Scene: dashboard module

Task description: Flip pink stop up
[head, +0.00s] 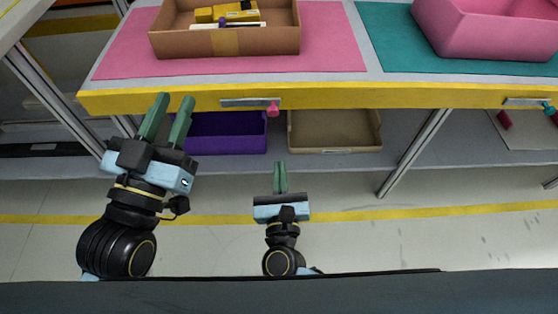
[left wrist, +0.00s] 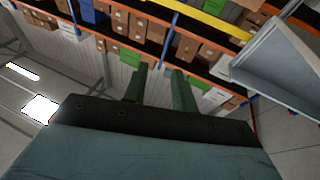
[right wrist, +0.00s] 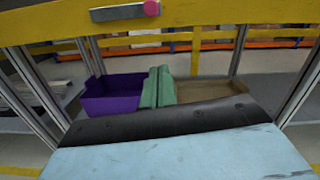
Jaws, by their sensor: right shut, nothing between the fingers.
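The pink stop (head: 273,108) is a small knob on a metal plate (head: 240,102) fixed to the yellow front edge of the table. My left gripper (head: 169,98) is open and empty, raised near the yellow edge to the left of the plate.
A teal stop (head: 549,108) sits on another plate at the far right. On the table are a cardboard box (head: 226,42) with yellow items and a pink bin (head: 480,45). A purple bin (head: 228,135) and a tan bin (head: 335,132) stand on the lower shelf.

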